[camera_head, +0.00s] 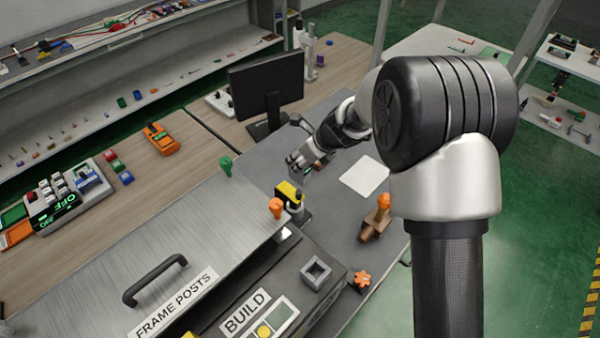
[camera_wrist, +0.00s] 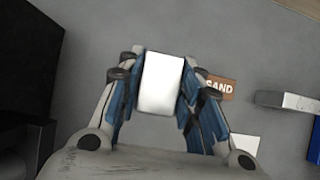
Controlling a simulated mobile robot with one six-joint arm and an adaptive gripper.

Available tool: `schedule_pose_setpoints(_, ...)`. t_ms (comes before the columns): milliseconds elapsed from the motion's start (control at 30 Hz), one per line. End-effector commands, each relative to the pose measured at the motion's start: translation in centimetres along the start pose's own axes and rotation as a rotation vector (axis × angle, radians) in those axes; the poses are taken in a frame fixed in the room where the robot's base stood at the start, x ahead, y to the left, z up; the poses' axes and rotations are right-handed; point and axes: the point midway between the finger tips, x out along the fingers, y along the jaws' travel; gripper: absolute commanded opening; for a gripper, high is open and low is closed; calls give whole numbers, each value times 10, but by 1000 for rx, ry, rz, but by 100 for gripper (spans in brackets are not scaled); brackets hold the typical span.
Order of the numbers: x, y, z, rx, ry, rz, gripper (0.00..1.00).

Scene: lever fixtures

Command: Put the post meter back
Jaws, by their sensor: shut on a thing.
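My gripper (camera_head: 303,164) is over the dark grey bench (camera_head: 336,224), in front of the monitor. In the wrist view its blue-padded fingers (camera_wrist: 160,92) are closed on both sides of a white-faced block (camera_wrist: 161,83). No marking shows on this face; it may be the post meter, but I cannot confirm that. In the head view the held block is too small and covered to tell its shape. A brown block marked SAND (camera_wrist: 219,88) lies on the bench just right of the fingers in the wrist view.
A black monitor (camera_head: 268,87) stands behind my gripper. A white sheet (camera_head: 364,177) lies to its right. A yellow-and-black device (camera_head: 288,194), an orange-knobbed brown piece (camera_head: 376,218) and the FRAME POSTS cover (camera_head: 165,262) are nearer. Bare bench lies between the sheet and the yellow device.

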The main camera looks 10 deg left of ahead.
Motion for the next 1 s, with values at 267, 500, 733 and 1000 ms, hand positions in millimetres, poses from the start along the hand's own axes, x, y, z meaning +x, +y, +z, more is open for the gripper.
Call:
schedule_pose_setpoints(267, 38, 0, -25, 2, 2, 1, 0)
schedule_pose_setpoints(500, 37, 0, -24, 1, 1, 0, 0)
schedule_pose_setpoints(733, 41, 0, -27, 1, 2, 1, 36)
schedule_pose_setpoints(1000, 40, 0, -27, 1, 2, 1, 53)
